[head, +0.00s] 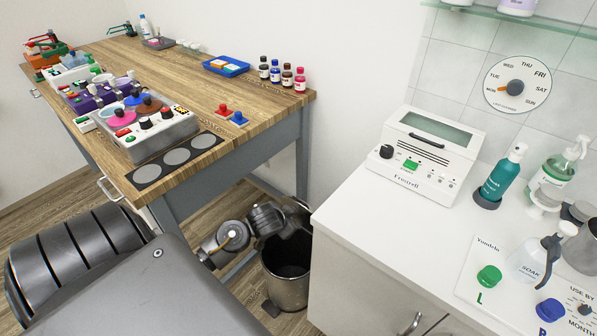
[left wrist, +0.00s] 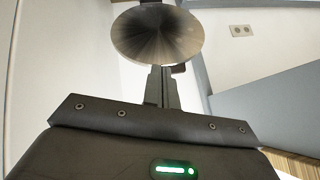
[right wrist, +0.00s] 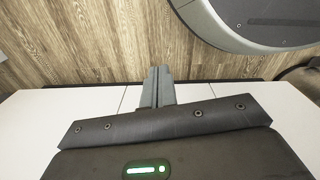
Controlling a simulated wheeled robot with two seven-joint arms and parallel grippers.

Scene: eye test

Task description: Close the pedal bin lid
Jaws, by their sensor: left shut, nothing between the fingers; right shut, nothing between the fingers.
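The pedal bin (head: 287,286) is a metal cylinder on the floor between the wooden table and the white cabinet. Its mouth is uncovered and the inside looks dark. Its foot pedal (head: 270,308) is at the lower front. The lid (left wrist: 157,36) is a round brushed-metal disc, raised open at the back of the bin. My left arm reaches above the bin and partly hides the lid in the head view. My left gripper (left wrist: 160,72) is shut and empty, its tips at the lid's near edge; I cannot tell whether they touch. My right gripper (right wrist: 157,72) is shut and empty.
The wooden table (head: 190,75), crowded with small items, stands left of the bin. The white cabinet (head: 360,255) stands close on its right, carrying a white device (head: 425,155) and bottles. A wall outlet (left wrist: 242,30) shows behind the lid. Wood floor (right wrist: 90,40) lies beyond my right gripper.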

